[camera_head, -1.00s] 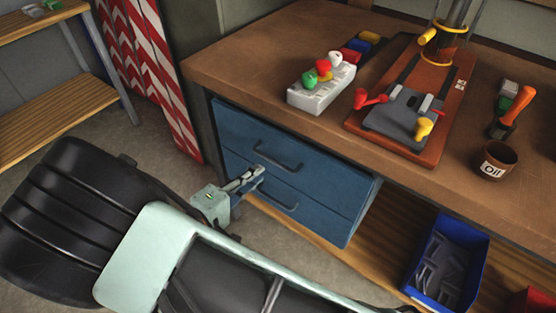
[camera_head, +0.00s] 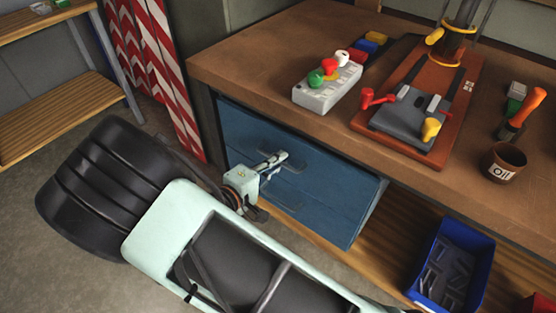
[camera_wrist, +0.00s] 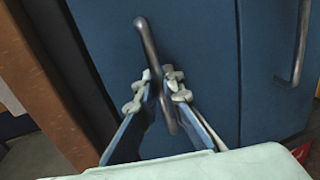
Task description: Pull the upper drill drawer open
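The blue upper drill drawer (camera_head: 246,133) is closed, its front flush under the bench top. It also fills the middle of the wrist view (camera_wrist: 208,50). Its dark bar handle (camera_wrist: 148,42) runs lengthwise through the wrist view; in the head view my gripper partly covers it. My gripper (camera_head: 277,161) is at this handle. In the wrist view, the two fingers of my gripper (camera_wrist: 162,80) stand a little apart, with the handle passing between them. A small gap seems to show; firm contact cannot be made out.
The lower drawer (camera_wrist: 271,75), with its own handle (camera_wrist: 301,45), is closed. The wooden bench top (camera_head: 260,55) overhangs the drawers. A blue bin (camera_head: 482,254) stands on the lower shelf at right. A red-and-white striped board (camera_head: 160,75) stands left of the cabinet.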

